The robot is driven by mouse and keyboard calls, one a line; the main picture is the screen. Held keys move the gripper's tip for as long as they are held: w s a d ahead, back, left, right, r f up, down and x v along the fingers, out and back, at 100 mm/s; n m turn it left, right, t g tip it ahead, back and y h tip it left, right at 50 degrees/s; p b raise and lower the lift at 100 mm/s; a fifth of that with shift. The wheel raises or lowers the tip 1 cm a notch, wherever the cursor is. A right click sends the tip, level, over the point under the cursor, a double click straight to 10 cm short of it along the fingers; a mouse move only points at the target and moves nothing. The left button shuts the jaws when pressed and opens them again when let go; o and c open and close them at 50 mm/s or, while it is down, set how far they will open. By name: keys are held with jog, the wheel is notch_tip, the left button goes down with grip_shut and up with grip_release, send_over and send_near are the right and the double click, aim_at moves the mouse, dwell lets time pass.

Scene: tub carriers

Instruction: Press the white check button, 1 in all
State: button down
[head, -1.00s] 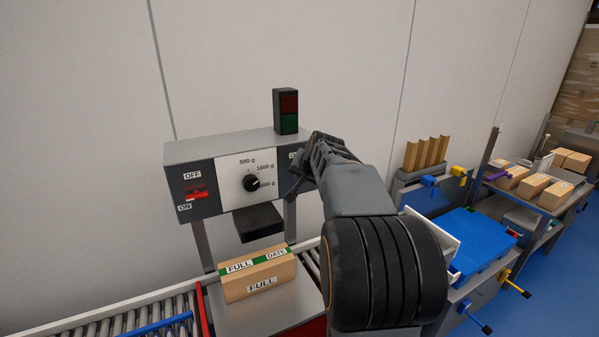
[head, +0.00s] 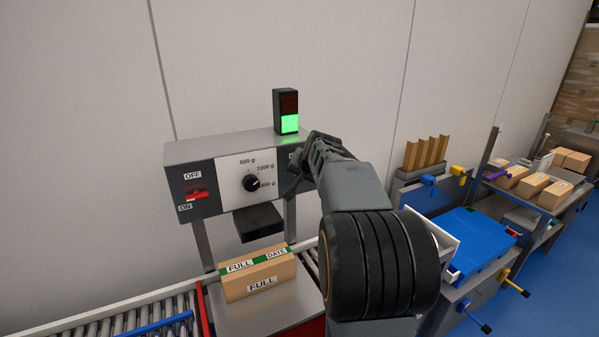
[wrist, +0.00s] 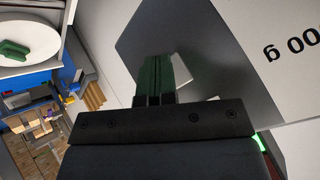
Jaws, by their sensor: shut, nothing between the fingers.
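The control box (head: 180,172) stands against the wall, with a red OFF/ON lever (head: 197,195) and a black dial (head: 251,183) on its front. My gripper (head: 297,178) is shut and empty at that right end. In the wrist view its fingers (wrist: 153,82) are together against the grey panel face. I cannot tell whether they touch it. The signal lamp (head: 289,123) on top of the box glows green in its lower half; its upper red half is dark.
A carton (head: 262,277) marked FULL and DATE sits on the plate below the box. A roller conveyor (head: 95,327) runs to the left. A blue-topped station (head: 470,240) and a bench with cartons (head: 535,188) stand to the right.

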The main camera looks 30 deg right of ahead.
jog(key=shift+s+a+b, duration=0.1)
jog(key=shift+s+b, duration=0.5)
jog(key=shift+s, duration=0.2)
jog(key=shift+s+a+b, duration=0.2)
jog(key=shift+s+b, duration=0.55)
jog(key=shift+s, duration=0.5)
jog(key=shift+s+a+b, duration=0.15)
jog(key=shift+s+b, duration=0.55)
jog(key=shift+s, duration=0.55)
